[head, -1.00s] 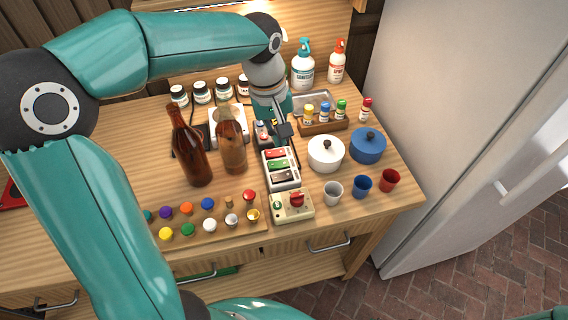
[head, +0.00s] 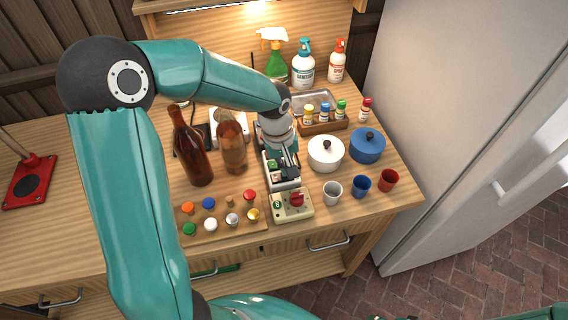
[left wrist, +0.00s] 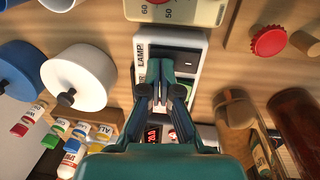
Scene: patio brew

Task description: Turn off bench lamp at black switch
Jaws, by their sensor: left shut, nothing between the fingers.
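The white switch panel (head: 283,185) lies on the bench just behind the timer box. In the left wrist view, the black switch (left wrist: 186,62) sits beside the LAMP label (left wrist: 140,52) and is partly covered by my fingers. My left gripper (head: 291,172) is shut and empty, pointing down over the panel. In the left wrist view my left gripper (left wrist: 155,82) is at the black switch's edge; I cannot tell whether it touches. The bench lamp (head: 245,4) glows at the top of the back board.
A cream timer box (head: 291,206) with a red knob stands in front of the panel. A white pot (head: 326,153) is close on the right, and brown bottles (head: 190,150) stand on the left. A spice rack (head: 322,126) is behind.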

